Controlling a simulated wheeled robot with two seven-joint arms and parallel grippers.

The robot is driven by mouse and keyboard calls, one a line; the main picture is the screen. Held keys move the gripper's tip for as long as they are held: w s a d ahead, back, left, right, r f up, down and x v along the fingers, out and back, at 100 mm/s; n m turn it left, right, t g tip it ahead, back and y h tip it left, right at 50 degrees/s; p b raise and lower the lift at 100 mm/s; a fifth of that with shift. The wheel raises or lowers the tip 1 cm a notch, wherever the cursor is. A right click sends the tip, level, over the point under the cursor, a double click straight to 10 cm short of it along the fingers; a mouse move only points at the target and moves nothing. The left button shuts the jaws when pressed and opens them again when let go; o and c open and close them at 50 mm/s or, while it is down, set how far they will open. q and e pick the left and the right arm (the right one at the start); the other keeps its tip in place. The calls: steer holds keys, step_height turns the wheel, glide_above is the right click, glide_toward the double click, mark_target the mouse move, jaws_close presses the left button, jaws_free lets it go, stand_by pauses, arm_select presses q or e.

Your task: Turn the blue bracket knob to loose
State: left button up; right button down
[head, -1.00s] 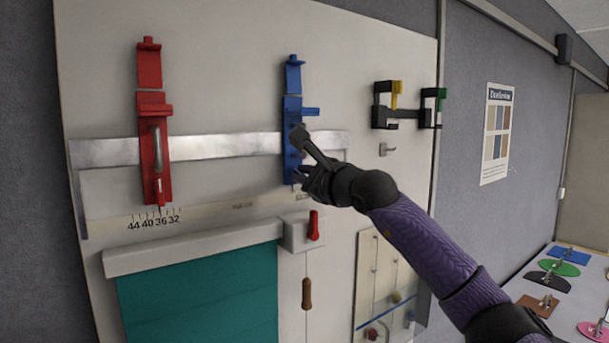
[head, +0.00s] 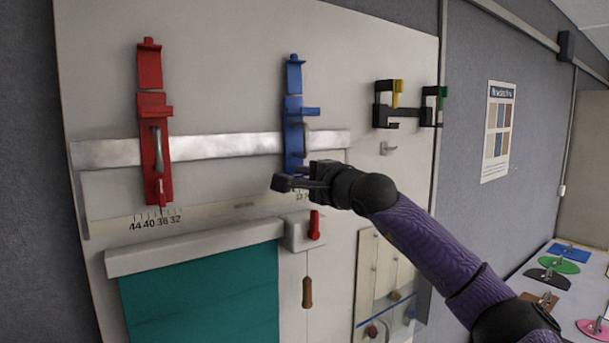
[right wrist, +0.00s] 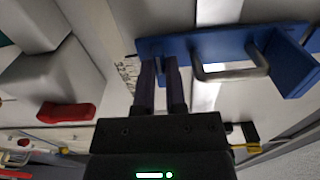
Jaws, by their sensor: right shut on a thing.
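The blue bracket (head: 293,110) is mounted upright on the pale wall board, across a metal rail. It also shows in the right wrist view (right wrist: 215,45), with a metal loop handle (right wrist: 232,68). My right gripper (head: 299,177) is at the bracket's lower end. In the right wrist view my right gripper's dark fingers (right wrist: 161,64) are close together, with their tips at the bracket's end. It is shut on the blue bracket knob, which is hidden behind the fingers. My left gripper is not in view.
A red bracket (head: 153,120) is mounted to the left on the same metal rail (head: 225,146). Below my gripper are a pale box with a red lever (head: 314,225) and a teal blind (head: 200,295). Black clamps (head: 385,108) are at the upper right.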

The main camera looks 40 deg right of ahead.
stand_by(0.5)
steer(key=c, duration=0.7)
jaws_free()
steer(key=shift+s+f+b, duration=0.1)
steer(key=shift+s+b, duration=0.15)
steer(key=shift+b, duration=0.05)
steer(key=s+b, duration=0.2)
steer(key=s, duration=0.1)
steer(key=s+b, duration=0.2)
steer(key=s, duration=0.1)
steer(key=s+a+b, duration=0.1)
steer(key=s+b, duration=0.1)
steer(key=s, duration=0.1)
steer(key=shift+s, duration=0.2)
steer(key=shift+a, duration=0.1)
